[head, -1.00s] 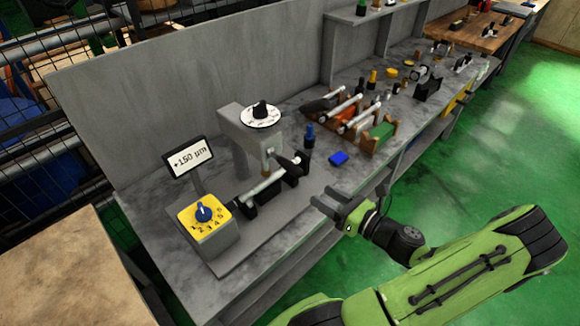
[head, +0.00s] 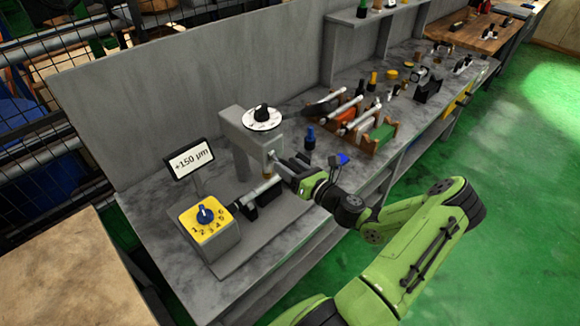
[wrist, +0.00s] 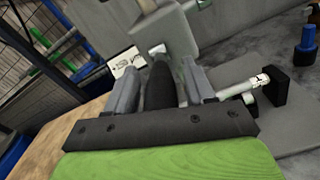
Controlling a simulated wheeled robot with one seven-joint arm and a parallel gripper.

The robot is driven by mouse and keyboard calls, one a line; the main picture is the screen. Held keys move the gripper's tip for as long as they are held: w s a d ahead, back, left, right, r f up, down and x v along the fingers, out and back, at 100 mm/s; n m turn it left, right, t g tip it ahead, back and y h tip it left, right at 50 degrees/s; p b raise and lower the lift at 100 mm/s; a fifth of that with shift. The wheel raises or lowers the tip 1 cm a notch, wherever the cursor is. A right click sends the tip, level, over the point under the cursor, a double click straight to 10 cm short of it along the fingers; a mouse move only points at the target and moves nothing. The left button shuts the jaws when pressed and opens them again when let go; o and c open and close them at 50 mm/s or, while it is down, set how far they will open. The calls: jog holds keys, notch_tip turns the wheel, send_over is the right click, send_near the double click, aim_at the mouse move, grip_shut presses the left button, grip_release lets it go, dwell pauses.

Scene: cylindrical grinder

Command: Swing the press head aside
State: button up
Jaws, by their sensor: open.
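The grey press head (head: 240,132) stands on the bench with a white dial (head: 262,118) and black knob on top. It also fills the top of the wrist view (wrist: 170,30). A black handle (wrist: 160,86) points from the head towards me. My gripper (head: 287,168) is at this handle. In the wrist view the open fingers (wrist: 160,76) stand on either side of the handle, with a small gap on each side.
A display (head: 190,160) reads +150 µm. A yellow-topped box (head: 207,228) with a blue knob stands at front left. A blue-and-black peg (head: 310,139), a blue block (head: 343,158) and a rack (head: 375,140) of shafts are to the right. A grey wall (head: 170,90) stands behind.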

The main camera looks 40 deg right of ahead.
grip_shut()
dwell(0.4)
